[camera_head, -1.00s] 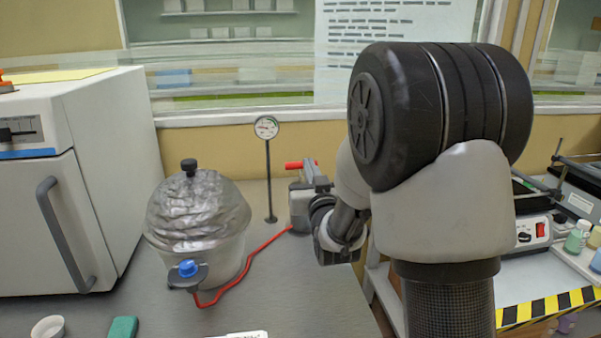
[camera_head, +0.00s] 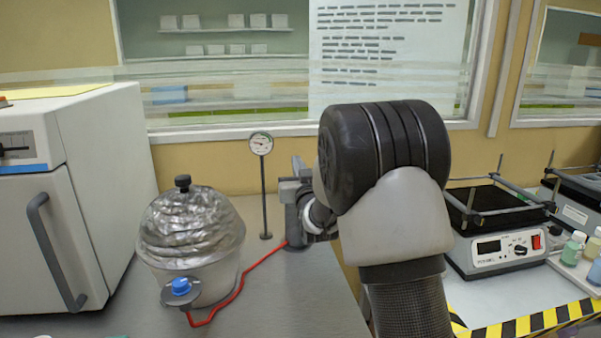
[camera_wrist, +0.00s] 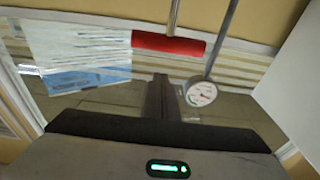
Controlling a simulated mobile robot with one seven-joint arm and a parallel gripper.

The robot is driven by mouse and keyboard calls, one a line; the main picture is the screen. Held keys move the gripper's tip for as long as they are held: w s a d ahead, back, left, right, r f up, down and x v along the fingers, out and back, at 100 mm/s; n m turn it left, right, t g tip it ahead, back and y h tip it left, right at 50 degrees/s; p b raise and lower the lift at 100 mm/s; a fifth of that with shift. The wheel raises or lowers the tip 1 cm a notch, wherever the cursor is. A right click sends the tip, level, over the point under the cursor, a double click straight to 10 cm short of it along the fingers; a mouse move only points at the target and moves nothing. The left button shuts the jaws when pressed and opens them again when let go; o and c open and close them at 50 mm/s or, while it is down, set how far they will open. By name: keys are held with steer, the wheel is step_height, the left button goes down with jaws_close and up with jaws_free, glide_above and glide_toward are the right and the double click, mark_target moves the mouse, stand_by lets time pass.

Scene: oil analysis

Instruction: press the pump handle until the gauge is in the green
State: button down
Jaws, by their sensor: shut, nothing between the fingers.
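The pump (camera_head: 296,236) stands on the grey bench at the end of a red hose, mostly hidden behind my arm in the head view. Its red handle (camera_wrist: 168,44) shows in the wrist view on a metal rod, beyond my fingertips; I see a gap in the picture but cannot tell contact. The round white gauge (camera_head: 261,145) stands on a thin post left of the pump; it also shows in the wrist view (camera_wrist: 201,93). Its needle is too small to read surely. My gripper (camera_wrist: 162,82) is shut and empty, near the pump.
A glass vessel with a crumpled foil cover (camera_head: 190,232) and the red hose (camera_head: 240,285) lie left of the pump. A white oven (camera_head: 80,200) stands at far left. A shaker (camera_head: 497,230) and bottles (camera_head: 572,248) stand on the right bench.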

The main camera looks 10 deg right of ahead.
steer(key=shift+s+f, duration=0.25)
steer(key=shift+f, duration=0.6)
steer(key=shift+s+f, duration=0.2)
steer(key=shift+f, duration=0.65)
step_height(320, 180, down, 4)
steer(key=b, duration=0.4)
steer(key=shift+b, duration=0.35)
steer(key=shift+r, duration=0.1)
steer(key=r, duration=0.1)
steer(key=r+p, duration=0.1)
steer(key=r, duration=0.2)
steer(key=shift+w+r, duration=0.15)
steer(key=shift+w, duration=0.2)
steer(key=s+f, duration=0.1)
steer(key=s, duration=0.8)
steer(key=shift+s+p, duration=0.4)
